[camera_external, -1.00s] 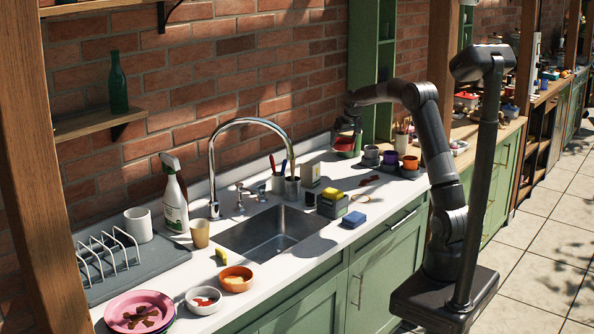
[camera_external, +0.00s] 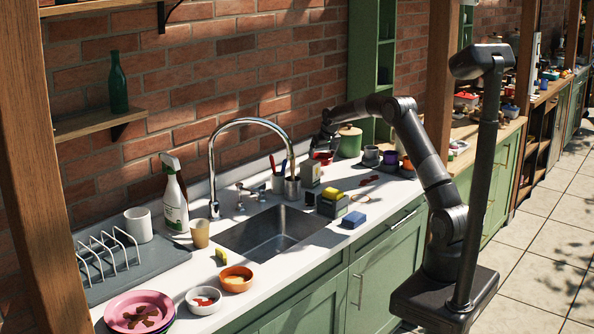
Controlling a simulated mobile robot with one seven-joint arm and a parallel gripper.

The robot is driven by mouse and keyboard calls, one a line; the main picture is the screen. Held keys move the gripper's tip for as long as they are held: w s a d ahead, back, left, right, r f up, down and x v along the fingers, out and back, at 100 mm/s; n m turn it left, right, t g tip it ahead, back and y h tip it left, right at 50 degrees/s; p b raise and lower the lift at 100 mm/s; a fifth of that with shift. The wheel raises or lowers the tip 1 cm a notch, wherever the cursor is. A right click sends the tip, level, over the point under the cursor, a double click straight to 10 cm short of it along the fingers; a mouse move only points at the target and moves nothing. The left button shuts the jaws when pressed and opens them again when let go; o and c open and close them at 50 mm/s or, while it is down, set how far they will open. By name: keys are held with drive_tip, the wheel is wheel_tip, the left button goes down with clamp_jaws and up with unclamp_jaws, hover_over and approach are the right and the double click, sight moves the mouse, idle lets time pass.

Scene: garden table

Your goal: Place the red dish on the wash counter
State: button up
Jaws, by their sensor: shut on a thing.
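The red dish (camera_external: 322,157) is a small red bowl at the back of the white wash counter (camera_external: 386,190). My gripper (camera_external: 326,147) is shut on it from above, near the brick wall. The dish is just left of a green canister and above or behind the grey sponge boxes; I cannot tell whether it touches the counter. The fingertips are small and partly blurred against the wall.
A sink (camera_external: 272,232) with a tall faucet (camera_external: 214,165) lies to the left. Bare counter lies right of the blue sponge.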

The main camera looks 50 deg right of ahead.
sight(322, 163)
drive_tip(key=shift+f, duration=1.85)
drive_tip(key=shift+f, duration=0.1)
drive_tip(key=o, duration=0.8)
